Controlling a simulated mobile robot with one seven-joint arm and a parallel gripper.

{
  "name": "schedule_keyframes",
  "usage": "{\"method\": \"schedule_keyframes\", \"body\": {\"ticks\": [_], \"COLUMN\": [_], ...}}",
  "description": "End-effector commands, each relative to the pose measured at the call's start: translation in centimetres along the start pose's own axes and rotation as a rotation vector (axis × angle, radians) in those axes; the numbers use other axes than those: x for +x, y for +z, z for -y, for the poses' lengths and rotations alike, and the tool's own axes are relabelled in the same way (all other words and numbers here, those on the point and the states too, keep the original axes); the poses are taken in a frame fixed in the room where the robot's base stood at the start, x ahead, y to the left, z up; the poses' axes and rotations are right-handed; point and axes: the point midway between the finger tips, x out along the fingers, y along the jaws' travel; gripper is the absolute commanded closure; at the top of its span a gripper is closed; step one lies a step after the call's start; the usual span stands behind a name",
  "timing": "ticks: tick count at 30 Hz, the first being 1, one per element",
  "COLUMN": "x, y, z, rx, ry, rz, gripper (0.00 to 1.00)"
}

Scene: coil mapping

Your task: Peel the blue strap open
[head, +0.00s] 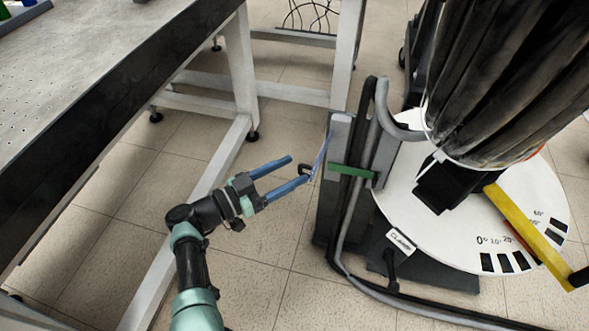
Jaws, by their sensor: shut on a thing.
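The blue strap (321,156) is a thin, slanting strip in front of the grey upright (341,128) of the stand. Its lower end meets the tips of my gripper (299,169). My gripper comes in from the lower left, with its two long blue fingers pointing right toward the stand. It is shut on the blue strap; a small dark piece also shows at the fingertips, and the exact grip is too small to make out. A green strap (352,172) lies across the upright just right of the blue one.
A large dark cylinder (500,75) stands over a white round dial plate (440,235) with a yellow bar (525,222). A thick grey cable (345,235) runs down the stand and along the floor. A bench (100,75) with pale legs is at left. Tiled floor lies open below my gripper.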

Motion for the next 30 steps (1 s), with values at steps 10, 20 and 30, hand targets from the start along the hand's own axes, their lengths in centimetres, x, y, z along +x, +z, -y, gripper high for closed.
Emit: {"method": "schedule_keyframes", "body": {"ticks": [10, 20, 30], "x": [-7.4, -11.1, -11.2], "y": [-0.3, -0.1, 0.0], "z": [0.0, -0.4, -0.5], "rx": [0.004, 0.002, 0.001], "ry": [0.010, 0.025, 0.026], "rz": [-0.003, -0.003, -0.003], "gripper": [0.58, 0.58, 0.58]}}
